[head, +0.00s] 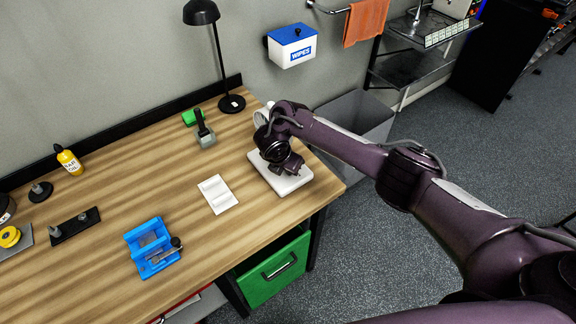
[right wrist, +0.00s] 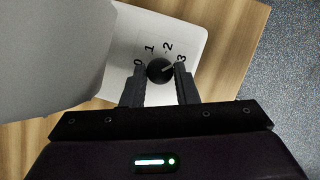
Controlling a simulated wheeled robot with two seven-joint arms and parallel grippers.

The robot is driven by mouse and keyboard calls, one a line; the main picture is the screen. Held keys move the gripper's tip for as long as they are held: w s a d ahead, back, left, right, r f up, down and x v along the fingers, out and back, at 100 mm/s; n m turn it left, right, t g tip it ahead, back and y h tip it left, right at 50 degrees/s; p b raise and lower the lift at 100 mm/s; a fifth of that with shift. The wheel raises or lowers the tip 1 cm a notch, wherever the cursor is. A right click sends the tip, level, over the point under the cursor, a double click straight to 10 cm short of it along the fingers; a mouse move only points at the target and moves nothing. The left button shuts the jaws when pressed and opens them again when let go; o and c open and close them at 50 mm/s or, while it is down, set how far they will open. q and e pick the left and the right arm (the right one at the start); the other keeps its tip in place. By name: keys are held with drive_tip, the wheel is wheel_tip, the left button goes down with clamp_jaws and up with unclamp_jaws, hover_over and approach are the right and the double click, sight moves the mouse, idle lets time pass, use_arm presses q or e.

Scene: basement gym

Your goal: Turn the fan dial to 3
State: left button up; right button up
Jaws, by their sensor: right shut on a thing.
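The fan's white base (head: 303,184) sits near the right end of the wooden workbench. Part of its white upper body (head: 262,116) shows behind my right arm. In the right wrist view the base (right wrist: 193,30) carries the printed marks 0, 1, 2 and 3 around a round black dial (right wrist: 158,71). The dial's white pointer line points right and slightly up, roughly toward the 3. My right gripper (right wrist: 160,75) is shut on the dial, with one finger on each side. In the head view this gripper (head: 290,172) is over the base. My left gripper is out of view.
A white two-slot tray (head: 218,208) lies left of the fan. A blue fixture (head: 140,240), a grey-headed brush-like tool (head: 205,138), a black lamp (head: 232,103) and a yellow bottle (head: 69,161) stand on the bench (head: 110,205). A grey bin (head: 358,118) stands beyond its right end.

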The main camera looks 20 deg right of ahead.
drive_tip(key=o, duration=1)
drive_tip(key=shift+r, duration=0.1)
drive_tip(key=p+v, duration=0.2)
drive_tip(key=v, duration=0.5)
drive_tip(key=shift+s+a+r, duration=0.1)
drive_tip(key=shift+a+r, duration=0.1)
drive_tip(key=shift+r, duration=0.1)
